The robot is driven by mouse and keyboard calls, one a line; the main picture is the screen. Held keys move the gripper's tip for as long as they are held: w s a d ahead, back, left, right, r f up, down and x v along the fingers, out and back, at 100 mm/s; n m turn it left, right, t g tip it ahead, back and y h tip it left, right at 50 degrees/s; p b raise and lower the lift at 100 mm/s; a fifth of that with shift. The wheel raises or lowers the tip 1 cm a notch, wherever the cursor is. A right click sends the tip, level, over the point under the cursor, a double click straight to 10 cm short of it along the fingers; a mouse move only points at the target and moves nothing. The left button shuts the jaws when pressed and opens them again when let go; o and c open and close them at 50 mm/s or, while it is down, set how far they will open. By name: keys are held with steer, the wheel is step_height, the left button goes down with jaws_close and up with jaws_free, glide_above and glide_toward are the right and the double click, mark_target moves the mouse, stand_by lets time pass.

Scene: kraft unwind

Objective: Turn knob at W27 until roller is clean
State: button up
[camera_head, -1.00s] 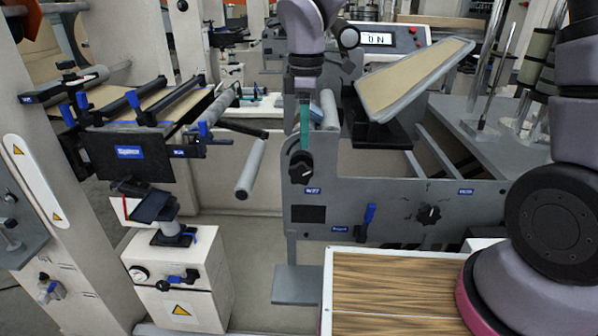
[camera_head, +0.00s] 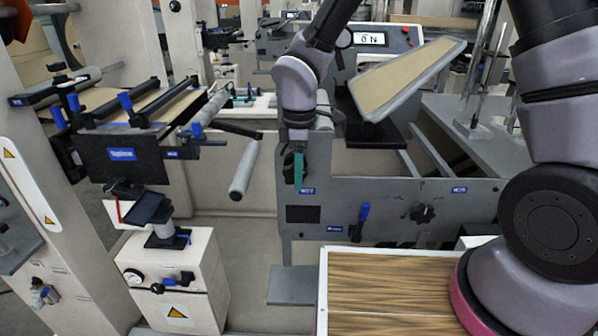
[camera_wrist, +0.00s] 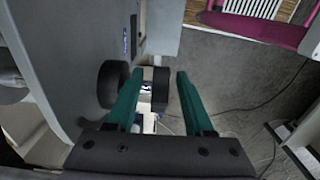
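The black knob at W27 (camera_head: 289,167) sits on the left end of the grey panel, mostly hidden behind my gripper (camera_head: 298,166). The W27 label (camera_head: 307,191) shows just below and right of it. In the wrist view the knob (camera_wrist: 110,86) sticks out from the panel, partly behind the left finger. My gripper (camera_wrist: 160,88) is open, its two green fingers clearly apart. A dark piece with a white mark shows between them; I cannot tell whether it belongs to the knob. Touch is not clear. A pale roller (camera_head: 323,124) lies above the panel; its cleanness cannot be judged.
A blue lever (camera_head: 362,213) and a second black knob (camera_head: 423,214) sit farther right on the panel. Another pale roller (camera_head: 245,168) hangs to the left. A wood-topped surface (camera_head: 385,285) stands in front, and a white box (camera_head: 175,280) stands lower left.

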jaws_close()
steer(key=shift+d, duration=0.1)
steer(key=shift+d+f+y, duration=0.1)
steer(key=shift+y, duration=1.4)
steer(key=shift+o, duration=0.3)
jaws_free()
